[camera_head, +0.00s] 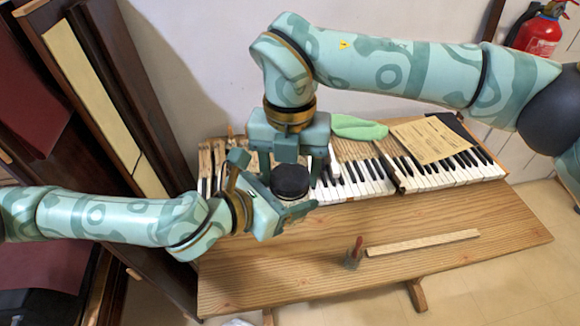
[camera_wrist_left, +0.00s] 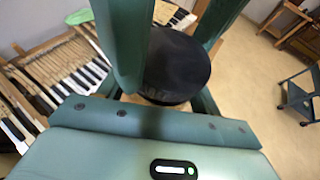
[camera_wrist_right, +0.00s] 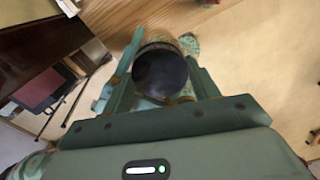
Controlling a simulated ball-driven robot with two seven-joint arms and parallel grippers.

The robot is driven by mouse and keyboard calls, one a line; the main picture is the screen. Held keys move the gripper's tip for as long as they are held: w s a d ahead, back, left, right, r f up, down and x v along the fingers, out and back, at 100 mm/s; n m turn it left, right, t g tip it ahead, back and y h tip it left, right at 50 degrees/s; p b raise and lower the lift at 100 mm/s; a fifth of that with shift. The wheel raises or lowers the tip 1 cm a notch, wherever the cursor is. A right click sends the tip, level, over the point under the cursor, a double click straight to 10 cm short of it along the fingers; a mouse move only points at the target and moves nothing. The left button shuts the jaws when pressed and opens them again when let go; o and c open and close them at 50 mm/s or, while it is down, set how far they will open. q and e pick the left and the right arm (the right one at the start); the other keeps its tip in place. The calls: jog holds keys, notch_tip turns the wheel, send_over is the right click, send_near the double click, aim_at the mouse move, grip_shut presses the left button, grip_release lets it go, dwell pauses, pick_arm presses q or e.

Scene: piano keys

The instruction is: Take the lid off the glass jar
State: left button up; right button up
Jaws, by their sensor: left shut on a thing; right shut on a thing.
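The black round lid (camera_head: 291,178) sits at the left end of the keyboard; the glass jar (camera_head: 298,208) under it is mostly hidden. My right gripper (camera_head: 290,174) comes down from above, its fingers on opposite sides of the lid. My left gripper (camera_head: 268,190) comes in low from the left, shut around the jar, though the contact is largely covered. The lid also shows dark between the fingers in the left wrist view (camera_wrist_left: 178,66) and in the right wrist view (camera_wrist_right: 160,78). I cannot tell whether there is a gap between lid and jar.
Piano keys (camera_head: 360,180) run along the back of the wooden bench (camera_head: 450,230). A green cloth (camera_head: 358,128) and a paper sheet (camera_head: 432,140) lie over them. Dark wooden panels stand at left.

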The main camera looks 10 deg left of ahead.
jog(key=shift+r, duration=0.15)
jog(key=shift+r, duration=0.9)
